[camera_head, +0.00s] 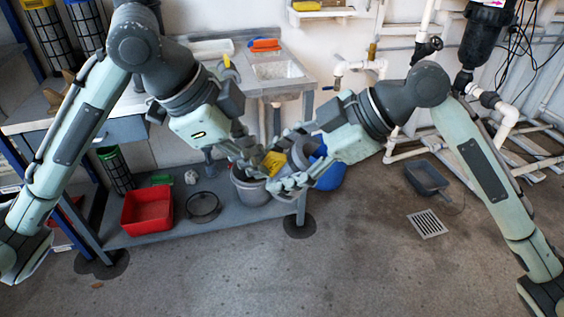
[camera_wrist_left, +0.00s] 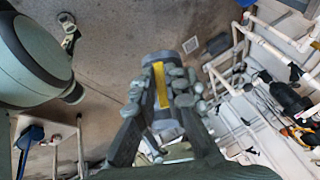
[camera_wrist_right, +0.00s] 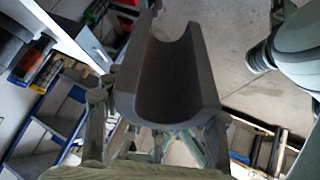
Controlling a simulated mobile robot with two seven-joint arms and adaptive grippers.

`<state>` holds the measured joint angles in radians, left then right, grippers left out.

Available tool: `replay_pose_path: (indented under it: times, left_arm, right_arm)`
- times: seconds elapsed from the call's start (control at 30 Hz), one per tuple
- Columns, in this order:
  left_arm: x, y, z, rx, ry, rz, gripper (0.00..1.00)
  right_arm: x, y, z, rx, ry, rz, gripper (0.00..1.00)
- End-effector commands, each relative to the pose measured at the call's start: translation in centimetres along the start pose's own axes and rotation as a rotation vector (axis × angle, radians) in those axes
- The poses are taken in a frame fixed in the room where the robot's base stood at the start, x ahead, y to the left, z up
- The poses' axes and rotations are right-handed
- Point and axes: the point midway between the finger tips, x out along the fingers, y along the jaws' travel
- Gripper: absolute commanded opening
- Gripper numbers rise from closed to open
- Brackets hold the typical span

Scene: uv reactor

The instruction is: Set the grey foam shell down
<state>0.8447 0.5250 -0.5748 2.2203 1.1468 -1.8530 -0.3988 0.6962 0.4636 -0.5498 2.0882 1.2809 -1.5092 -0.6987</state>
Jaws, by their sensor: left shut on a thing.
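The grey foam shell (camera_wrist_right: 165,85) is a dark half-round trough. Its hollow side faces the right wrist view. The left wrist view shows a grey rounded body (camera_wrist_left: 163,60) with a yellow strip along it, between the fingers of my left gripper (camera_wrist_left: 168,90). In the head view my left gripper (camera_head: 255,160) is shut on the shell in mid-air, facing my right gripper (camera_head: 295,170). The fingers of my right gripper (camera_wrist_right: 155,135) are spread to either side of the shell. Whether they press on it cannot be told. Fingers hide much of the shell in the head view.
A bench with a sink (camera_head: 277,70) stands behind the grippers. Its lower shelf (camera_head: 170,228) bears a red bin (camera_head: 147,209), a dark round dish (camera_head: 203,207) and a grey bucket (camera_head: 249,188). A blue container (camera_head: 330,174) is beyond. White pipes stand at right; the front floor is clear.

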Motion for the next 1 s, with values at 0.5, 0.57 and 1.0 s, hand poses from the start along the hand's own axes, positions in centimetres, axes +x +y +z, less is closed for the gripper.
replay_pose_path:
  times: [0.5,0.57,1.0]
  left_arm:
    - [0.1,0.3,-0.2,0.01,0.003,0.008,0.32]
    - [0.1,0.3,-0.2,0.009,0.003,0.008,0.35]
    - [-1.5,0.1,-0.1,0.007,0.003,0.001,0.35]
  right_arm:
    - [-0.1,0.3,0.1,0.002,-0.001,0.007,0.0]
    - [-0.1,0.2,0.1,0.001,-0.001,0.006,0.0]
    - [-0.1,0.1,0.0,0.0,0.0,0.004,0.0]
